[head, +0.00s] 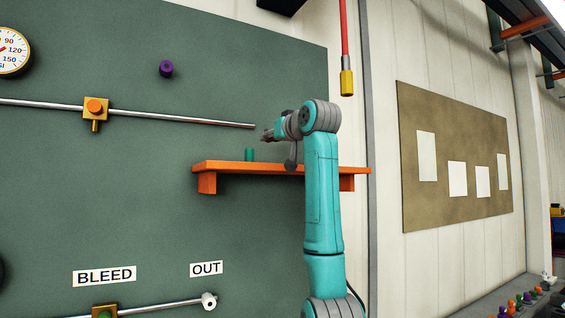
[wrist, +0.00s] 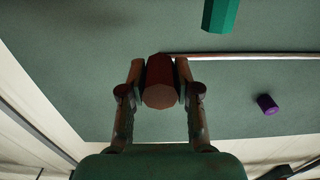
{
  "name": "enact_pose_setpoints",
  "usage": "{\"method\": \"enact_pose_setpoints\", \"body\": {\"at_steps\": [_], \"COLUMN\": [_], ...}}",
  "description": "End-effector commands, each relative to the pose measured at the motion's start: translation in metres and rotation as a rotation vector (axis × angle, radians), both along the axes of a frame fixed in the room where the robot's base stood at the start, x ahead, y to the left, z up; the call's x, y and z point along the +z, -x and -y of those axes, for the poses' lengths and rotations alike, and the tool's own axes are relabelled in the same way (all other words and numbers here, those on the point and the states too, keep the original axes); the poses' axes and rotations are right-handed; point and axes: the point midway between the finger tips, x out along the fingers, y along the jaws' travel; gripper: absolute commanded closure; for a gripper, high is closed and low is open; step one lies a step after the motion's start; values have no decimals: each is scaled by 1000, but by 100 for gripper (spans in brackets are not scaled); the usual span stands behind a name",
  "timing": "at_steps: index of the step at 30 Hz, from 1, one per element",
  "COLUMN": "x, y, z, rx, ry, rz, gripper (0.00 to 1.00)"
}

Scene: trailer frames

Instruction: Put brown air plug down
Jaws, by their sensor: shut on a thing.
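My gripper (wrist: 160,90) is shut on the brown air plug (wrist: 160,95), a dark reddish-brown faceted piece between the two fingers in the wrist view. In the head view my gripper (head: 267,134) is above the orange shelf (head: 225,167), near the open end of the upper metal pipe (head: 190,117). The plug cannot be made out clearly in the head view. A green plug (head: 249,155) stands upright on the shelf, a little left of and below my gripper. It also shows at the top of the wrist view (wrist: 220,14).
A purple plug (head: 166,69) sits on the green panel (head: 130,190) above the pipe. An orange-knobbed brass valve (head: 95,108) is on the pipe. A red hose with a yellow end (head: 347,83) hangs right of my arm. The shelf's left part is bare.

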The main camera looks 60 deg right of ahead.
Motion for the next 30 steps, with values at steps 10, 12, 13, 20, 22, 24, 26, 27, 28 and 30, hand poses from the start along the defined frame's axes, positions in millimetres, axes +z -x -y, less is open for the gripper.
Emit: {"method": "enact_pose_setpoints", "body": {"at_steps": [10, 12, 13, 20, 22, 24, 26, 27, 28, 30], "x": [-31, -40, -44, -64, -64, -64, -64, -65, -66, -67], "y": [0, 0, 0, 1, 1, 1, 1, 1, 1, 1], "z": [0, 0, 0, 0, 0, 0, 0, 0, 0, 0], "rx": [0, 0, 0, 0, 0, 0, 0, 0, 0, 0], "ry": [0, 0, -1, 1, 1, 1, 1, 1, 0, 1], "rz": [0, 0, 0, 1, 1, 1, 1, 1, 0, 1], "gripper": [100, 100, 100, 100, 100, 100, 100, 100, 100, 63]}}
